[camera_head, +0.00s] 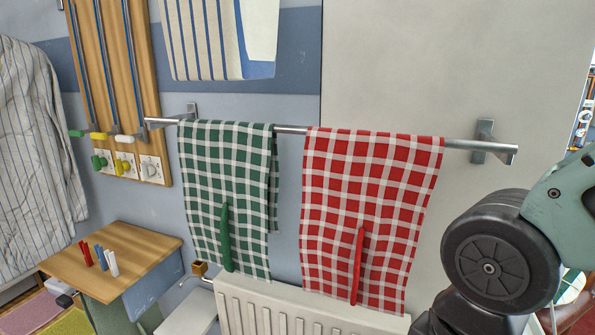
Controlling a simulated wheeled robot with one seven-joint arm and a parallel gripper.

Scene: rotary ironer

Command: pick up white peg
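A small white peg (112,263) stands upright on the wooden top of a small table (149,247) at the lower left. A blue peg (101,257) stands close to its left, and a red peg (86,254) stands further left. My gripper is not in view; only dark and green links of my arm show at the right edge, far from the pegs.
Green (228,190) and red (370,210) checked towels hang from a metal rail (290,129). A white radiator (290,310) stands below them. A wooden wall panel (140,80) with coloured knobs is above the table. A striped garment (30,150) hangs at the left.

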